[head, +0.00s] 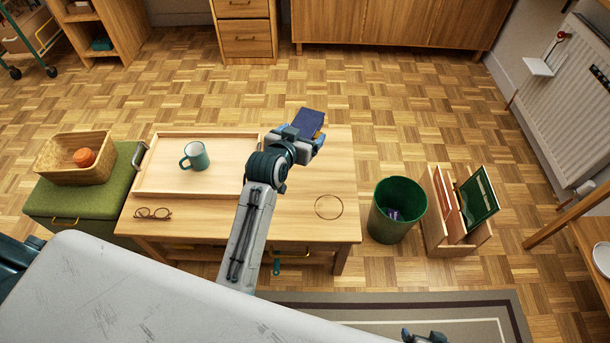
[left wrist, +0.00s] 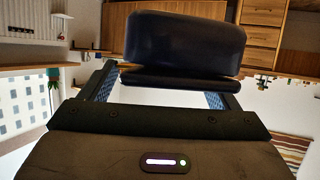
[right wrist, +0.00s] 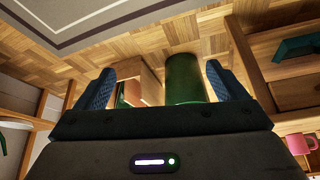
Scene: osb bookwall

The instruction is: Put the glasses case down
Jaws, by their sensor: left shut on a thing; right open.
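The dark blue glasses case (head: 309,122) is in my left gripper (head: 300,138) in the head view, over the far part of the wooden table (head: 290,222). The case (left wrist: 185,42) also fills the upper middle of the left wrist view, with the gripper's fingers on either side below it. My left gripper is shut on it. Whether the case touches the table is hard to tell. My right gripper (right wrist: 155,85) is open and empty in the right wrist view, and only a bit of that arm shows at the bottom of the head view.
A tray (head: 160,187) with a teal mug (head: 195,156) stands on the table's left, with glasses (head: 153,213) in front. A ring mark (head: 329,207) lies on the right. A green bin (head: 397,225) and a file box (head: 437,235) stand right of the table.

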